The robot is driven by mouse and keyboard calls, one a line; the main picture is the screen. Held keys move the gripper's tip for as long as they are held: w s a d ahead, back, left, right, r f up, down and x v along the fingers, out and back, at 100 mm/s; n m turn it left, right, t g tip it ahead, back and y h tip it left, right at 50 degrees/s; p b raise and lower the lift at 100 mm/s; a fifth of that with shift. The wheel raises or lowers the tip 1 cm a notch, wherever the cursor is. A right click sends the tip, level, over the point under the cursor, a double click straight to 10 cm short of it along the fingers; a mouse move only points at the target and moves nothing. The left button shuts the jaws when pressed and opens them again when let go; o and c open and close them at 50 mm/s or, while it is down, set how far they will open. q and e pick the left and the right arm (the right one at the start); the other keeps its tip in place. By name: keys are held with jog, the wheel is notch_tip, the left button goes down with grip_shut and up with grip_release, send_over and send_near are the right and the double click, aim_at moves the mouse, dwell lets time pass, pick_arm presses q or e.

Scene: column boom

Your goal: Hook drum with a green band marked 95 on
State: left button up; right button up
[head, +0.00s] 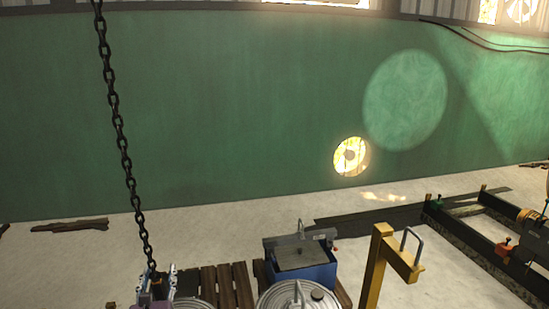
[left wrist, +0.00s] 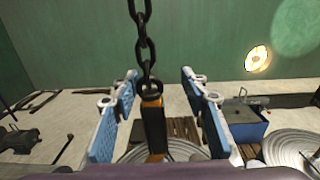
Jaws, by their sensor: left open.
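A dark chain (head: 121,130) hangs from above and ends in a dark block with orange edges (left wrist: 153,125). My left gripper (head: 158,284) is open, with its blue-padded fingers (left wrist: 160,112) on either side of this block, apart from it as far as I can see. A silver drum lid with an upright handle (head: 275,300) shows at the bottom of the head view, right of the gripper. Another round ridged lid (left wrist: 132,155) lies below the gripper, partly hidden by it. No green band or number 95 is readable. My right gripper is not in view.
A blue box (head: 318,272) with a grey top stands behind the drums by wooden slats (head: 226,285). A yellow post with a side arm (head: 371,275) rises to the right. A dark metal frame (head: 470,237) lies farther right.

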pick_arm(q)
jog(key=v, duration=1.1)
jog(key=s+a+f+n+g, duration=0.2)
jog(key=s+f+n+g, duration=0.5)
jog(key=s+f+n, duration=0.7)
jog(key=s+d+f+n+g+h, duration=0.1)
jog(key=s+d+n+g+h, duration=0.15)
jog(key=s+d+n, duration=0.45)
jog(key=s+d+f+n+g+h, duration=0.1)
jog(key=s+d+n+g+h, duration=0.2)
jog(key=s+n, duration=0.65)
notch_tip(320, 180, down, 32)
jog(key=s+g+b, duration=0.1)
jog(key=g+b, duration=0.2)
jog(key=b, duration=0.2)
jog(key=s+a+f+b, duration=0.1)
jog(key=s+f+b, duration=0.1)
jog(key=s+f, duration=0.6)
jog(key=s+a+f+y+b, duration=0.1)
jog(key=s+a+f+b, duration=0.1)
jog(key=s+f, duration=0.7)
notch_tip(320, 180, down, 4)
jog(key=shift+s+r+g+b, duration=0.1)
jog(key=shift+s+g+b, duration=0.05)
jog(key=shift+g+b, duration=0.35)
